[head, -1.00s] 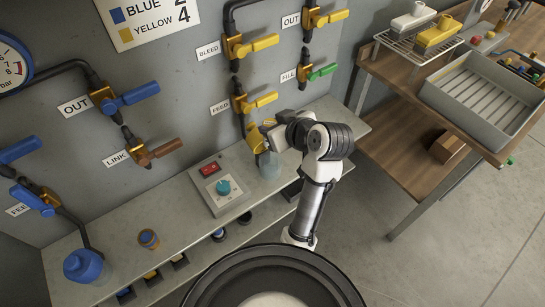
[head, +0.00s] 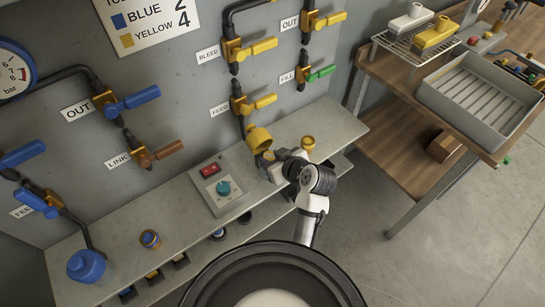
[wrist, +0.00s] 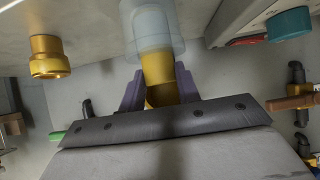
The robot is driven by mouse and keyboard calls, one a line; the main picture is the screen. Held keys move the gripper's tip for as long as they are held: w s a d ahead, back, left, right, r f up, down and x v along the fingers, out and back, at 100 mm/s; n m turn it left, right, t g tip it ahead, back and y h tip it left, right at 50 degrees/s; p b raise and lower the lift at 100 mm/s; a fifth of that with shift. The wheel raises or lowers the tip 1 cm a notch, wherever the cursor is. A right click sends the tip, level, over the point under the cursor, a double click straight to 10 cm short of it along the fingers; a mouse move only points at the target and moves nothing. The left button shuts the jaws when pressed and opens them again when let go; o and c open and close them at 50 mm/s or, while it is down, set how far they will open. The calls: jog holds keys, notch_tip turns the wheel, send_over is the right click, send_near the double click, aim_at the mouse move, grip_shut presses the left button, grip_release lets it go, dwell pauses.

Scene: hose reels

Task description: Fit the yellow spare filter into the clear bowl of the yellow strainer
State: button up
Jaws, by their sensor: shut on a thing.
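My gripper (head: 264,160) is at the wall shelf, just below the yellow strainer head (head: 259,138). In the wrist view my gripper (wrist: 160,82) has its purple fingers closed on a yellow cylindrical part, which I take for the yellow spare filter (wrist: 157,68). The far end of this part overlaps the clear bowl (wrist: 150,22); it looks to be at or inside the bowl's mouth, but I cannot tell how deep. In the head view my gripper hides the bowl.
Another yellow flanged part (head: 308,143) stands on the shelf (head: 330,122) to the right; the wrist view also shows it (wrist: 48,57). A control box (head: 220,185) with red switch and teal knob stands close at left. Yellow valve handles (head: 266,101) project above.

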jog(key=shift+f, duration=0.1)
jog(key=o, duration=0.9)
jog(key=shift+o, duration=0.2)
jog(key=b+v, duration=0.3)
jog(key=v, duration=0.9)
